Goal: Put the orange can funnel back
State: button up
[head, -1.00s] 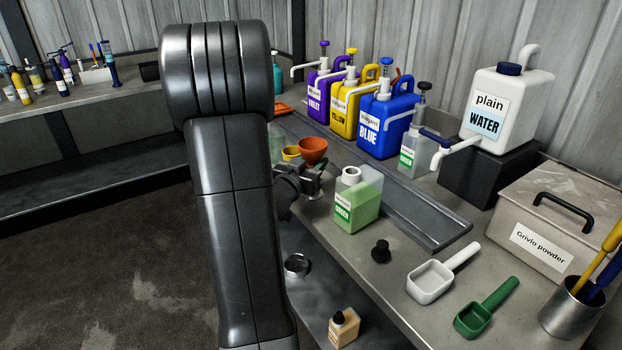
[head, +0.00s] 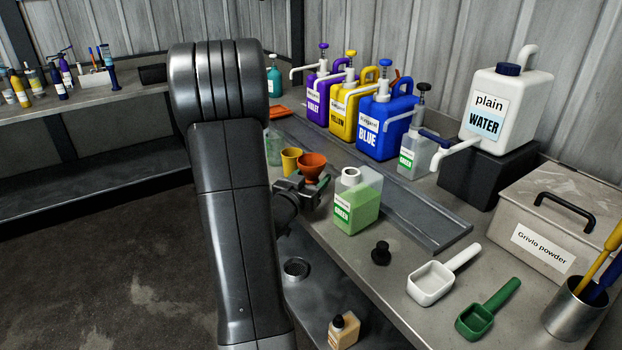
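The orange funnel (head: 313,166) is at my gripper (head: 304,188), just left of the green can, with its wide mouth facing up. My gripper appears shut on the funnel's lower part. The fingers are small in view and partly hidden by my arm. The translucent green can (head: 357,207) stands upright on the bench, with its white neck open. A black cap (head: 381,252) lies on the bench in front of it.
A yellow cup (head: 291,161) and a clear container (head: 273,148) stand behind the funnel. Violet (head: 317,100), yellow (head: 346,108) and blue (head: 385,125) pump jugs line the back. A white scoop (head: 430,284) and a green scoop (head: 475,322) lie at front right.

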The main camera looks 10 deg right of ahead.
jog(key=shift+r, duration=0.1)
jog(key=shift+r, duration=0.15)
jog(key=v, duration=1.2)
